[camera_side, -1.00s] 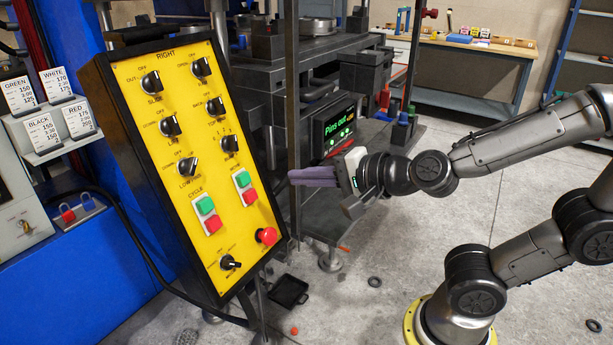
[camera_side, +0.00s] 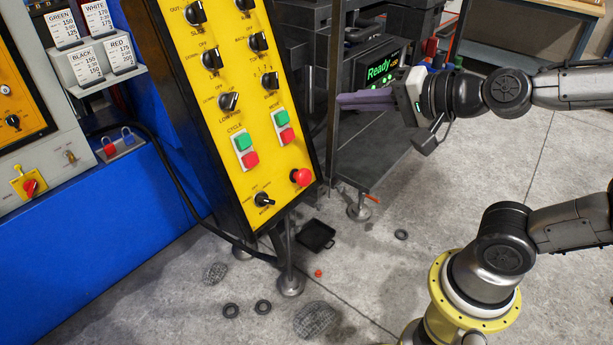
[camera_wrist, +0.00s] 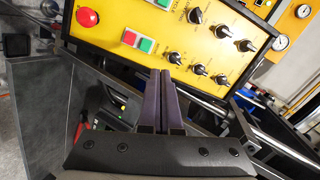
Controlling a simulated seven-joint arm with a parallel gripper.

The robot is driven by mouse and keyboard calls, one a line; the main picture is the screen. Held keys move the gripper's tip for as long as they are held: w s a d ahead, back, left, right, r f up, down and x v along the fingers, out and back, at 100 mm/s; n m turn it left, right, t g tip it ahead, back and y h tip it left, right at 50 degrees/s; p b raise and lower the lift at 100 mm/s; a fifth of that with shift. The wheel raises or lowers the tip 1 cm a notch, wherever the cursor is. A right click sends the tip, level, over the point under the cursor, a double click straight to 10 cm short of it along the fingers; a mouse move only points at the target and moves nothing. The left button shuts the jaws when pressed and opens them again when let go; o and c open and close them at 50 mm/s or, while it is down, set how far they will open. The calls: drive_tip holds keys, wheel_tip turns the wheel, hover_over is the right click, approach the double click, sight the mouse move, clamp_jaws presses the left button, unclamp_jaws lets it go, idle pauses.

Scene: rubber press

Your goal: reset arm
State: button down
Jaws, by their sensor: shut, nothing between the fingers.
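My gripper (camera_side: 342,101) has long purple fingers that lie together with nothing between them. In the side view it is to the right of the yellow control panel (camera_side: 212,98), apart from it, with its fingers pointing left. In the wrist view my gripper (camera_wrist: 161,76) points up toward the panel (camera_wrist: 215,22), which shows upside down with its knobs and buttons. The green-lit display (camera_side: 379,72) reads "Ready" and is partly hidden behind my wrist.
A red emergency button (camera_side: 301,177) is low on the panel. A black metal post (camera_side: 333,90) stands close to my fingertips. A black tray (camera_side: 316,235) and several rings lie on the floor. Open floor lies below my arm.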

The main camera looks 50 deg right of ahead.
drive_tip(key=s+d+f+n+g, duration=0.1)
drive_tip(key=s+f+n+g, duration=0.2)
drive_tip(key=s+n, duration=0.3)
drive_tip(key=s+d+f+n+g+h, duration=0.1)
drive_tip(key=s+f+n+g, duration=0.3)
drive_tip(key=s+n+g, duration=0.1)
drive_tip(key=s+n, duration=0.1)
drive_tip(key=n, duration=0.1)
drive_tip(key=shift+s+d+f+n, duration=0.25)
drive_tip(key=shift+d+n, duration=0.05)
drive_tip(key=shift+d, duration=0.05)
drive_tip(key=c, duration=1.5)
unclamp_jaws()
drive_tip(key=shift+c, duration=0.2)
idle(0.7)
